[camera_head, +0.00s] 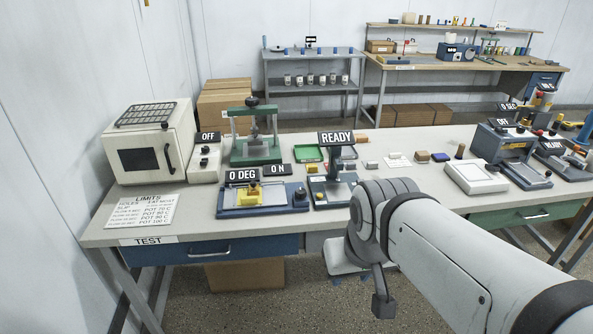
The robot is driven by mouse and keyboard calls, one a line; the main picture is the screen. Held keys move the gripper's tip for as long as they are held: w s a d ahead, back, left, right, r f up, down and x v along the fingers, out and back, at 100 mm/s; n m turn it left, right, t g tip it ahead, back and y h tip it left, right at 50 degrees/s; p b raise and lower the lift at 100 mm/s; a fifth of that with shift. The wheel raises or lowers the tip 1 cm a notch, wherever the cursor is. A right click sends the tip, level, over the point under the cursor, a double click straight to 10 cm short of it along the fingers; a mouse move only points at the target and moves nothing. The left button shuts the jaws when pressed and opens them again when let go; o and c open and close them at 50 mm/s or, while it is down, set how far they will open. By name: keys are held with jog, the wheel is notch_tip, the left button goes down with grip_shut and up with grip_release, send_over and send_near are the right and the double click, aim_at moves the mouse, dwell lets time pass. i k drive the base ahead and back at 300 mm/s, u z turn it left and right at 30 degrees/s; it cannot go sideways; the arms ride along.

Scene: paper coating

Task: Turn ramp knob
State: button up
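The ramp (262,206) is a low blue device with a pale sloping top, on the bench left of centre. A yellow block (253,193) rests on it. Signs above it read "0 DEG" (242,176) and "ON" (278,170). A dark round knob (299,194) sits at the ramp's right end. My arm comes in from the lower right. My gripper (380,302) hangs in front of the bench's front edge, below the top, right of the knob and apart from it. Its fingers are not clearly visible, and I cannot tell whether it is open.
A stand marked "READY" (337,137) is just right of the ramp. A green press (255,148), a box marked "OFF" (205,160) and a white oven (150,145) stand behind and left. The "LIMITS" sheet (140,212) lies at left. Bare bench top (440,185) shows right of centre.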

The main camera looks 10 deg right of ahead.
aim_at(300, 193)
jog(key=u, duration=0.05)
jog(key=i, duration=1)
jog(key=z, duration=0.1)
